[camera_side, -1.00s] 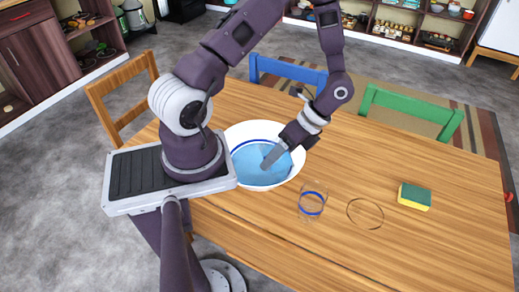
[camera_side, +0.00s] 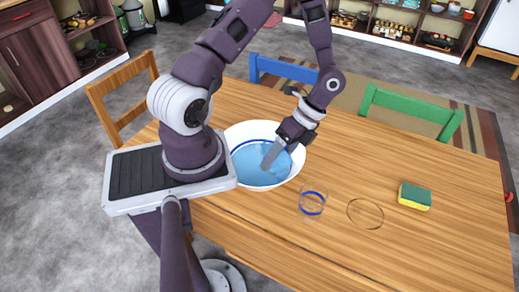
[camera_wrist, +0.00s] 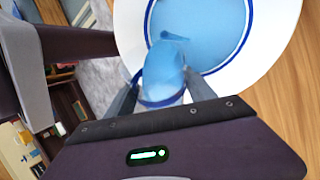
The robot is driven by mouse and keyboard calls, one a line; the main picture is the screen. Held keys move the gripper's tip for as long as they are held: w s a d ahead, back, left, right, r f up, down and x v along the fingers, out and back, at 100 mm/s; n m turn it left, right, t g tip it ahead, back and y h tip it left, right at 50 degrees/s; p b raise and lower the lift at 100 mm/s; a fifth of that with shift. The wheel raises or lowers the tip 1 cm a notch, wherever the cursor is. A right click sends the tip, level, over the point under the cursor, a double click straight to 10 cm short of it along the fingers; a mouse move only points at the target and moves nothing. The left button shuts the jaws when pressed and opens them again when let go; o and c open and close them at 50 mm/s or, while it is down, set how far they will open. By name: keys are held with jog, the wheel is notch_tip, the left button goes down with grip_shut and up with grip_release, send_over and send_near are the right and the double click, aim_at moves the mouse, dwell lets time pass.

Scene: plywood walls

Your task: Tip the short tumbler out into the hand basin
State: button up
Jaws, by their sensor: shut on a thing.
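My gripper (camera_wrist: 160,98) is shut on a clear tumbler (camera_wrist: 163,78) with a blue band, which shows between the fingers in the wrist view. The tumbler is tipped, its mouth over the hand basin, and blue liquid shows in it and at its mouth. The hand basin (camera_wrist: 275,52) is white with a blue line inside and holds blue water. In the side view the basin (camera_side: 298,168) stands on the table beside my base, with my gripper (camera_side: 268,163) over it. The held tumbler is hard to make out there.
Another clear glass with a blue band (camera_side: 312,203) stands right of the basin on the wooden table (camera_side: 420,250). A thin clear round item (camera_side: 365,213) is beside it. A green and yellow sponge (camera_side: 414,196) lies farther right. The front right table is clear.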

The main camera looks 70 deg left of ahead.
jog(key=shift+r+h, duration=0.35)
jog(key=shift+h, duration=0.25)
dwell(0.4)
jog(key=shift+a+f+m+t+h, duration=0.15)
jog(key=shift+f+m+t+h, duration=0.3)
jog(key=shift+h, duration=0.35)
dwell(0.6)
jog(key=shift+s+a+r+h, duration=0.15)
jog(key=shift+a+r+h, duration=0.15)
jog(key=shift+a, duration=0.2)
jog(key=shift+s+a+r+h, duration=0.1)
jog(key=shift+a+r+h, duration=0.1)
jog(key=shift+a+h, duration=0.25)
dwell(0.4)
jog(key=shift+s+a+r+m+t+h, duration=0.1)
jog(key=shift+r+m+t+h, duration=0.2)
jog(key=shift+h, duration=0.25)
dwell(0.5)
